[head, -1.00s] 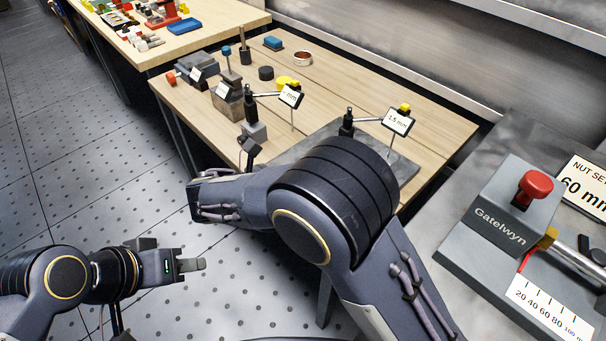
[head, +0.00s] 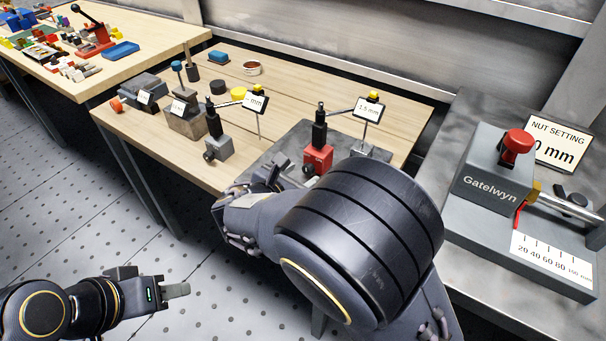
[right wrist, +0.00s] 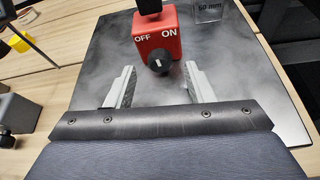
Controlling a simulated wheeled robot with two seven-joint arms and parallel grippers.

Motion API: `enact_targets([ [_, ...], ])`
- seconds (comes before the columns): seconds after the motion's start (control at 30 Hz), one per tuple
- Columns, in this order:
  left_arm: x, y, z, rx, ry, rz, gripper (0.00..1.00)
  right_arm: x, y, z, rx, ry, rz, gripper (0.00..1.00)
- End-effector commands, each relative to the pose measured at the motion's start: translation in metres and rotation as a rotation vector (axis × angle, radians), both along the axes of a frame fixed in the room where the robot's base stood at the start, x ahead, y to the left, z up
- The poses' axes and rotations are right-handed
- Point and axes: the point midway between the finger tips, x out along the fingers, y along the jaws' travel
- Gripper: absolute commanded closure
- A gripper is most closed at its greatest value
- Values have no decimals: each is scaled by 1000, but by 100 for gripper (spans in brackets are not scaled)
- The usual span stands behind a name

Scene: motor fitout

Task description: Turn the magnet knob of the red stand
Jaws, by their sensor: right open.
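The red stand (head: 318,158) is on the grey plate on the wooden table; a black post rises from it. In the right wrist view its red block (right wrist: 157,30) carries the words OFF and ON, with the black magnet knob (right wrist: 158,61) low on its front face. A pale mark shows on the knob. My right gripper (right wrist: 160,85) is open and empty, its fingers pointing toward the block, one on each side of the knob's line and short of it. My right arm covers part of the plate in the head view. My left gripper (head: 176,290) is over the floor, seen side-on.
A grey stand (head: 219,148) with its own knob is left of the red one. A label on a thin post (head: 369,109) stands to its right. Grey blocks (head: 186,119) sit further left. The Gatelwyn device (head: 492,190) is on the right bench.

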Motion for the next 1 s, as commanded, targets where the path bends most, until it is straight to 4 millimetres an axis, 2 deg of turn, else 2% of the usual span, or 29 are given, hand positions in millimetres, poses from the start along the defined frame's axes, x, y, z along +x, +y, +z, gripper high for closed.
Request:
enact_targets([
  [0.2, 0, 0, -2, 0, 0, 0, 64, 15, -10, -7, -1, 0, -2, 51],
  [0.47, 0, 0, -2, 0, 0, 0, 64, 16, -11, -7, -1, 0, -1, 51],
  [0.8, 0, 0, -2, 0, 0, 0, 64, 16, -10, -7, -1, 0, -1, 95],
  [0.9, 0, 0, 0, 0, 0, 0, 64, 16, -10, -6, -4, 2, 0, 96],
  [1.0, 0, 0, 12, 0, 0, 0, 64, 16, -10, -2, -31, 20, -1, 96],
])
